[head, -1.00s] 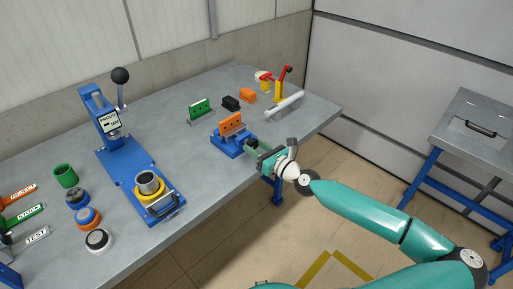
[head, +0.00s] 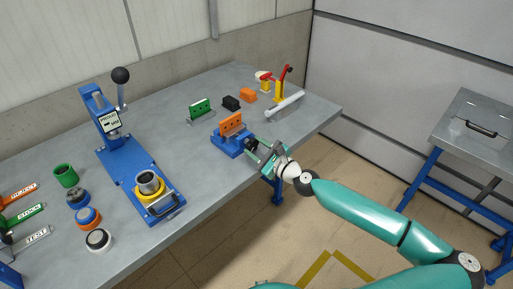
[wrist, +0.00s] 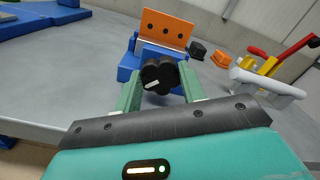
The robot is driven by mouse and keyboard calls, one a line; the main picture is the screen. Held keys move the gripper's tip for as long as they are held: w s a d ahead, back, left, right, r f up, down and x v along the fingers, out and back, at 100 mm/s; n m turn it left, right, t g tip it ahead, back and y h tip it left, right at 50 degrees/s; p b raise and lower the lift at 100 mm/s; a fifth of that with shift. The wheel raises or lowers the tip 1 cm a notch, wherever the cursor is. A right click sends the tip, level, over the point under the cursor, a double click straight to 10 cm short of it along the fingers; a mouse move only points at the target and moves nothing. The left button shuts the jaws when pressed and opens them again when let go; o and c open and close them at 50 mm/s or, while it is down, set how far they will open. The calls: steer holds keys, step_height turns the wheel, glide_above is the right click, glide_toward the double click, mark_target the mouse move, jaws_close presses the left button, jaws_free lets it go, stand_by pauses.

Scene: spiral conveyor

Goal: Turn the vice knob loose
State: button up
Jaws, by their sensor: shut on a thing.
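The blue vice (head: 228,146) sits near the front edge of the grey table, with an orange plate (head: 231,123) with dark holes standing in its jaws. The black lobed vice knob (wrist: 159,72) is on its near side and carries a white mark that points to the lower left in the wrist view. The vice also shows behind the knob (wrist: 128,62), with the orange plate (wrist: 165,28) above. My gripper (wrist: 160,80) is shut on the knob, one green finger on each side. In the head view my gripper (head: 254,147) is rolled over at the table edge.
A red-handled toggle clamp (head: 280,85) with a white cylinder stands at the back right. A green block (head: 200,108), a black block (head: 231,103) and an orange block (head: 248,95) lie behind the vice. A blue press (head: 135,165) stands to the left.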

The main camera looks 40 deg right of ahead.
steer(key=n, duration=0.5)
steer(key=shift+a+f+n, duration=0.1)
steer(key=shift+n, duration=0.3)
steer(key=n, duration=1.1)
steer(key=shift+f+n, duration=0.15)
steer(key=shift+n, duration=0.15)
steer(key=n, duration=0.5)
steer(key=shift+n, duration=0.3)
steer(key=n, duration=1)
steer(key=shift+d+n, duration=0.2)
steer(key=shift+n, duration=0.2)
steer(key=n, duration=0.5)
steer(key=shift+n, duration=0.3)
steer(key=n, duration=0.5)
steer(key=shift+d+n, duration=0.15)
steer(key=shift+n, duration=0.25)
